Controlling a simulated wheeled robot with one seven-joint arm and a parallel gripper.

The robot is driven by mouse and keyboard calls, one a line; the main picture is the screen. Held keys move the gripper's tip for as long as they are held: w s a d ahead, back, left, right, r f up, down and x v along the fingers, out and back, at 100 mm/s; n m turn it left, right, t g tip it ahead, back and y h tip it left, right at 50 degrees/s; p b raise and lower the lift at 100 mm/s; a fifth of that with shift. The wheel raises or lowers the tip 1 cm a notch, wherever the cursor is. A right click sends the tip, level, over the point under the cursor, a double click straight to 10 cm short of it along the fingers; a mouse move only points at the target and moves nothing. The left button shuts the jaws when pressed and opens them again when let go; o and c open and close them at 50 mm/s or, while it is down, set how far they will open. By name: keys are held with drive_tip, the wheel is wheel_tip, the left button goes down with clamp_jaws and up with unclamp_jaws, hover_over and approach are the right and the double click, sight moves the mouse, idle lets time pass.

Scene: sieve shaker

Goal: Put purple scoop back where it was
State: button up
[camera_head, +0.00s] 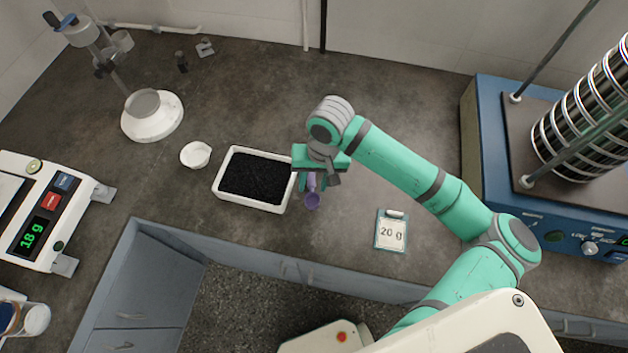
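The purple scoop (312,200) is at my gripper (311,186), just right of the white tray (220,194) of black granules. Its bowl hangs below the gripper, and its upper part is hidden between the green fingers. My gripper points down and appears shut on the scoop. I cannot tell whether the scoop touches the counter or hangs a little above it.
A small white dish (196,155) lies left of the tray. A balance (40,215) reading 18 g is at far left. A blue sieve shaker (490,150) stands at right.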

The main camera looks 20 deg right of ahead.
drive_tip(key=shift+r, duration=0.1)
wheel_tip(320, 180, up, 10)
drive_tip(key=d, duration=0.1)
drive_tip(key=shift+d+r, duration=0.2)
drive_tip(key=shift+r, duration=0.05)
idle(0.3)
drive_tip(key=shift+s+d, duration=0.1)
drive_tip(key=shift+s, duration=0.05)
